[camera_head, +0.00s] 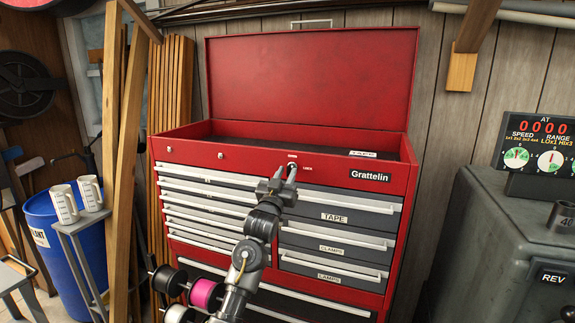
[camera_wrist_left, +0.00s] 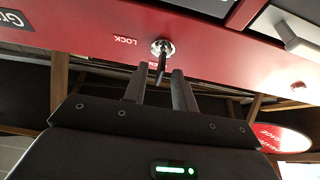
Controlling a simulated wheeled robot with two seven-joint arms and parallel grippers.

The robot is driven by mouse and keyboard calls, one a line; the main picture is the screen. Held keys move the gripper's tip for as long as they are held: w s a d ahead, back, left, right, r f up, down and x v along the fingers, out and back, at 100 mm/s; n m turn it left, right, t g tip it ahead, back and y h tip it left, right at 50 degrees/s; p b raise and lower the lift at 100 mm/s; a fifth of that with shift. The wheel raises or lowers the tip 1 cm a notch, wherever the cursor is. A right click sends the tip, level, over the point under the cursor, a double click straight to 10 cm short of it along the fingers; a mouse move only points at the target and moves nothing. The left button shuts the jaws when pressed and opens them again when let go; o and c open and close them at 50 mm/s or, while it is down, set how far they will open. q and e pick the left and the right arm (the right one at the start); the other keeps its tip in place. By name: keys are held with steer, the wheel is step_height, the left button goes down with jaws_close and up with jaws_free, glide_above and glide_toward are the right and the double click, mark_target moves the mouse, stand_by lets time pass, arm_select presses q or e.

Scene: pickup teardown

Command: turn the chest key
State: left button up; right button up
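The red tool chest (camera_head: 182,150) stands against the wall with its lid (camera_head: 310,80) raised. Its lock (camera_wrist_left: 162,46) is a round metal cylinder in the red top rail, with lettering beside it including LOCK. A key (camera_wrist_left: 161,72) sticks out of the lock in the left wrist view. My left gripper (camera_head: 288,168) is in front of the lock. In the left wrist view its two fingers (camera_wrist_left: 160,74) are apart, one on each side of the key, with gaps visible. The head view does not show the key clearly behind the fingers. My right gripper is not in view.
Labelled drawers, one reading TAPE (camera_head: 334,217), lie below the rail and are shut. Wooden planks (camera_head: 127,130) lean at the left, near a stand with two white mugs (camera_head: 90,193). A grey machine (camera_head: 490,250) stands at the right. Spools (camera_head: 203,293) are low in front.

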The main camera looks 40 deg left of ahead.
arm_select(q)
steer(key=shift+p+x, duration=0.3)
steer(key=shift+x, duration=0.85)
jaws_close()
steer(key=shift+a, duration=0.15)
